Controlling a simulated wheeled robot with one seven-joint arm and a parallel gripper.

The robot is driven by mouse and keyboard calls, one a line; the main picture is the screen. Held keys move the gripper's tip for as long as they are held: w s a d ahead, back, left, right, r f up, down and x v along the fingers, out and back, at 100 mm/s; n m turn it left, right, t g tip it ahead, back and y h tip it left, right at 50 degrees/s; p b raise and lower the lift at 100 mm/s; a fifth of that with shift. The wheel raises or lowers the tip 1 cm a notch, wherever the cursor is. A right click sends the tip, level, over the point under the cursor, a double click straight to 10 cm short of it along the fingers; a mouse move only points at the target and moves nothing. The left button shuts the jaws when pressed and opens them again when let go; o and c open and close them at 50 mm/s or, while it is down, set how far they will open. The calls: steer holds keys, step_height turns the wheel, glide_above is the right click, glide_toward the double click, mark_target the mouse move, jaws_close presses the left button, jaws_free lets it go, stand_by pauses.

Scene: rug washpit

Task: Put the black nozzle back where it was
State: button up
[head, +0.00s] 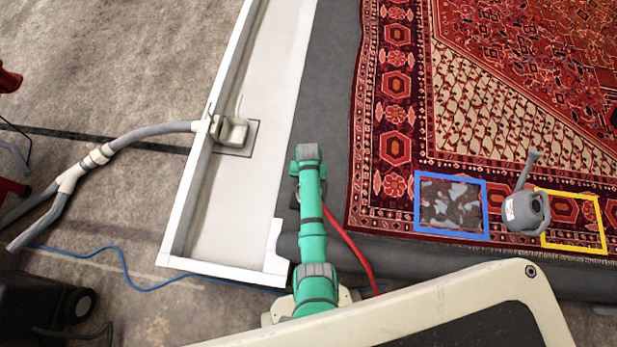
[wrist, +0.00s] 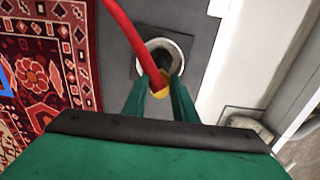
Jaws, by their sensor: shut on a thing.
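My gripper (wrist: 158,92) has its two green fingers close together around the end of a red hose (wrist: 137,38), by a yellow piece (wrist: 160,93). The black nozzle (wrist: 176,63) shows only as a dark part just beyond the fingertips. It lies over or inside a pale round ring (wrist: 150,46) with a dark inside; I cannot tell how deep it sits. In the head view my green arm hides the gripper, nozzle and ring. The red hose (head: 352,243) comes out to the right of the arm there.
A patterned red rug (head: 395,75) lies right, with a blue frame (head: 417,205), a yellow frame (head: 603,235) and a grey watering can (head: 523,212) on it. A white trough (head: 207,215) with a grey pump (head: 236,132) lies left. A grey strip (head: 325,110) runs between.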

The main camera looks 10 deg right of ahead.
steer(key=o, duration=1)
steer(key=shift+o, duration=0.2)
step_height(320, 180, up, 12)
steer(key=s+a+f+n+t, duration=0.1)
steer(key=s+a+f+t, duration=0.3)
steer(key=s+a, duration=0.2)
steer(key=s+a+r+n+t, duration=0.1)
steer(key=s+a+r+t, duration=0.25)
steer(key=s, duration=0.55)
steer(key=s+r+n+t, duration=0.1)
steer(key=s+r, duration=0.3)
steer(key=r, duration=0.5)
steer(key=s+r+t, duration=0.4)
steer(key=s+r, duration=0.1)
steer(key=r, duration=0.4)
steer(key=s+a+r+n+t, duration=0.1)
steer(key=s+r+t, duration=0.2)
steer(key=r, duration=0.6)
steer(key=shift+s+n, duration=0.3)
steer(key=shift+s, duration=0.55)
